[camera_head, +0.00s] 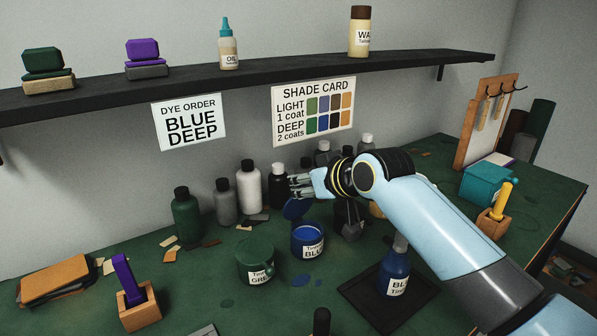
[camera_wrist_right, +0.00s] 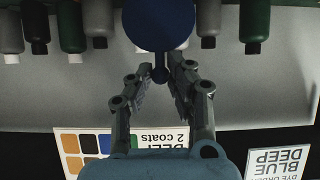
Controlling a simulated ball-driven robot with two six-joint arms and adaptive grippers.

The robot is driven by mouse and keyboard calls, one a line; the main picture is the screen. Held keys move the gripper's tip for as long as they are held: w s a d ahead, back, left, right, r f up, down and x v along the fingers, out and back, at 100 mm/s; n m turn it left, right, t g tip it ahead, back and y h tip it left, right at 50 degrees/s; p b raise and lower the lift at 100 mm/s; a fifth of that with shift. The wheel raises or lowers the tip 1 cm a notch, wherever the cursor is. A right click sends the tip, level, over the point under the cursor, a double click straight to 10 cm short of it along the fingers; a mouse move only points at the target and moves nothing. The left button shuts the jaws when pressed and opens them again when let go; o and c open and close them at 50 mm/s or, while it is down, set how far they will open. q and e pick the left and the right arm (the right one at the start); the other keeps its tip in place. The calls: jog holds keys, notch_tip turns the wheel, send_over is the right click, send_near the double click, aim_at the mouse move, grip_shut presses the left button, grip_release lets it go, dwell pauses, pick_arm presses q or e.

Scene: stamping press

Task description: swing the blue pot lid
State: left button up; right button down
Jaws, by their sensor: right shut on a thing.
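The blue pot (camera_head: 308,252) stands on the green bench, its open top showing blue inside. Its round blue lid (camera_head: 295,208) is raised above the pot's back left rim; whether it touches the pot I cannot tell. My right gripper (camera_head: 298,187) is just above the lid. In the right wrist view the lid (camera_wrist_right: 158,22) is a dark blue disc with a short stem, and my right gripper's fingertips (camera_wrist_right: 161,75) are closed on that stem. My left gripper is not in view.
A green pot (camera_head: 256,262) stands left of the blue pot. A blue bottle (camera_head: 396,272) stands on a dark tray (camera_head: 362,297) under my right arm. Several bottles (camera_head: 249,188) line the wall behind. A purple-handled tool (camera_head: 124,272) sits in a wooden block at left.

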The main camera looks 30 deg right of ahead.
jog(key=shift+s, duration=0.2)
jog(key=shift+s+f, duration=0.1)
jog(key=shift+s, duration=0.05)
jog(key=s, duration=0.1)
jog(key=p, duration=0.1)
jog(key=s+f, duration=0.1)
jog(key=shift+s+d+p, duration=0.25)
jog(key=shift+s+p, duration=0.05)
jog(key=shift+s+d+f, duration=0.15)
jog(key=shift+s+f, duration=0.8)
jog(key=shift+s, duration=0.25)
